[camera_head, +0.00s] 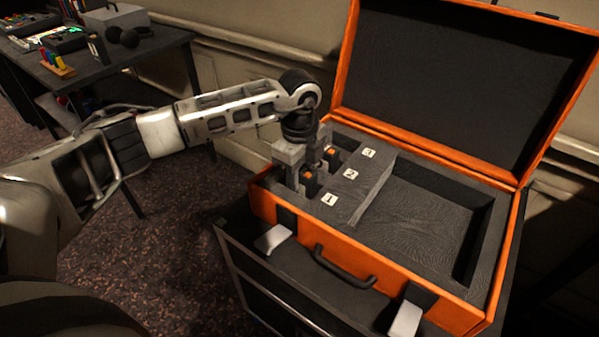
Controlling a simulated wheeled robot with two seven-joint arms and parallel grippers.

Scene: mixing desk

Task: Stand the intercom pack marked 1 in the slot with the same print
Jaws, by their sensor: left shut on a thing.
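My left gripper (302,168) reaches down into the left part of the open orange case and is shut on a dark intercom pack (310,184) with an orange top. This pack looks upright, beside the label 1 (330,199). Its own print is not readable, and the fingers hide part of it. I cannot tell whether it rests on the slot floor. A second orange-topped pack (330,154) stands just behind, beside the label 2 (351,174). The label 3 (369,153) is farther back; the slot beside it is mostly hidden. My right gripper is not in view.
The orange case (336,244) stands on a dark stand, its lid (455,75) raised at the back. Its large right compartment (425,222) is empty. A dark side table (130,66) with small items stands at the far left.

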